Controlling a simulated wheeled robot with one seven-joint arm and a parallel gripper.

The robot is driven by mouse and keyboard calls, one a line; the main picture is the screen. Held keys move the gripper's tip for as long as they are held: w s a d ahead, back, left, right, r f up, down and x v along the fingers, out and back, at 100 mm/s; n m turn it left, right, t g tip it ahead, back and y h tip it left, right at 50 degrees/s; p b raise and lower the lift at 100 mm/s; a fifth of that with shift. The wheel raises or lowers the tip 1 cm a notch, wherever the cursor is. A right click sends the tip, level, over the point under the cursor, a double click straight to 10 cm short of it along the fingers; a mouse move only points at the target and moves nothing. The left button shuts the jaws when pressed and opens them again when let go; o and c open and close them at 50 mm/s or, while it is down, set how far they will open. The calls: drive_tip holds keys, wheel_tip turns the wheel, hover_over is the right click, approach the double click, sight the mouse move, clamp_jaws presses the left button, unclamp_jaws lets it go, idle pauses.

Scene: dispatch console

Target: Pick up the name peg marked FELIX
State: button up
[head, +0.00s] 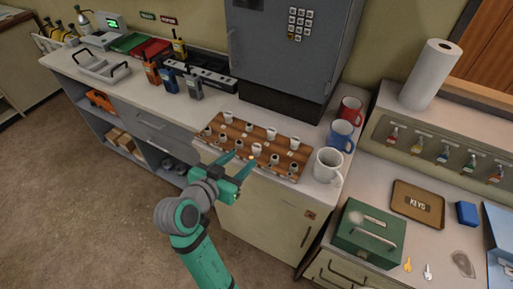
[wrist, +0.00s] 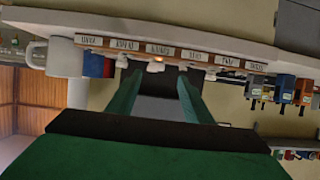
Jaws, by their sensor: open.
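A wooden peg board (head: 230,148) lies on the counter in the head view, with two rows of white and dark pegs standing on it. In the wrist view the scene is inverted, and the board's edge carries a row of small name labels (wrist: 158,49). The lettering is too small and turned over to read, so I cannot tell which peg is marked FELIX. My gripper (head: 238,161) is at the front edge of the board, open and empty. In the wrist view its two fingers (wrist: 158,84) point toward the pegs near the middle of the row.
A white mug (head: 327,165), a blue mug (head: 341,136) and a red mug (head: 350,110) stand right of the board. A grey cabinet (head: 285,55) rises behind it. Radios (head: 170,80) stand to the left. A green cash box (head: 366,232) sits at the lower right.

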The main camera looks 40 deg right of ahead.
sight(254, 150)
drive_tip(key=x, duration=1)
drive_tip(key=shift+d+f, duration=0.1)
drive_tip(key=shift+d, duration=0.35)
drive_tip(key=shift+c, duration=0.7)
drive_tip(key=c, duration=1)
